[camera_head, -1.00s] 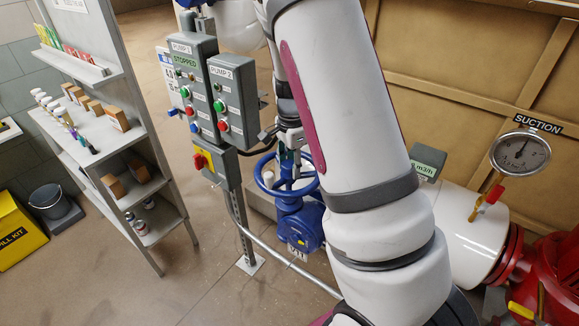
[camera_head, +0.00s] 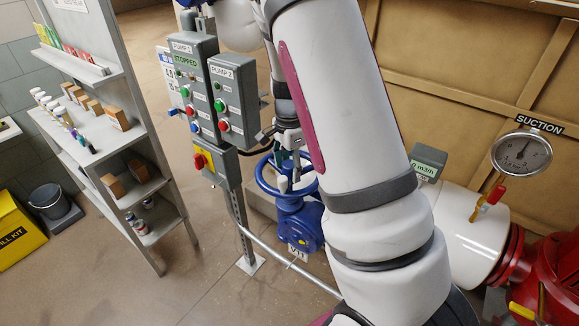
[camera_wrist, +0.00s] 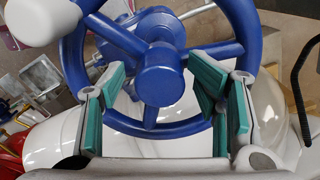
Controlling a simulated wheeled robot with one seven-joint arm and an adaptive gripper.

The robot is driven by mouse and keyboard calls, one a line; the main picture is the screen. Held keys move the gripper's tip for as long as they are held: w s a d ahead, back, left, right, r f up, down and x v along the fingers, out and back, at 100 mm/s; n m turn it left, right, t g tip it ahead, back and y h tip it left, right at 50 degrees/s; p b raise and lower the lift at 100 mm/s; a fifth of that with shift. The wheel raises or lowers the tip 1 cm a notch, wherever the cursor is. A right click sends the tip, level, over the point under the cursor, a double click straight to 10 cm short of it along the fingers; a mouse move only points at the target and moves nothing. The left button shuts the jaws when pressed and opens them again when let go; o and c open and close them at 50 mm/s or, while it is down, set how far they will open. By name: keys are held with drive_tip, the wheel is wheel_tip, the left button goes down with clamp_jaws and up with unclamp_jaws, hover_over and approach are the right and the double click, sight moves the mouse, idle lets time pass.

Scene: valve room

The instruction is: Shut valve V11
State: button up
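The blue handwheel (camera_head: 287,176) of the valve tagged V11 (camera_head: 298,251) stands below the pump panels, partly hidden behind my arm. In the wrist view the wheel (camera_wrist: 160,75) fills the upper middle, with its hub, spokes and rim showing. A pale rounded handle (camera_wrist: 42,20) is at its upper left. My gripper (camera_wrist: 163,100) is open, its teal-padded fingers on either side of the wheel's lower part. No rim is clamped between the pads, and I cannot tell whether they touch it. In the head view my gripper (camera_head: 287,158) is small and partly hidden at the wheel.
Pump control boxes (camera_head: 193,85) on a post stand just left of the wheel. A shelf (camera_head: 115,150) with bottles and boxes is further left. A white pipe (camera_head: 468,215) with a suction gauge (camera_head: 521,153) and red fittings is at right. Floor between shelf and post is clear.

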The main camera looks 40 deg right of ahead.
drive_tip(key=shift+r+p, duration=0.6)
drive_tip(key=shift+r, duration=2.5)
drive_tip(key=n, duration=0.5)
drive_tip(key=shift+n, duration=0.3)
drive_tip(key=shift+f, duration=0.1)
drive_tip(key=shift+f+b, duration=0.3)
drive_tip(key=shift+f, duration=2.6)
drive_tip(key=shift+s+f, duration=0.15)
drive_tip(key=shift+f, duration=0.25)
drive_tip(key=shift+o, duration=0.2)
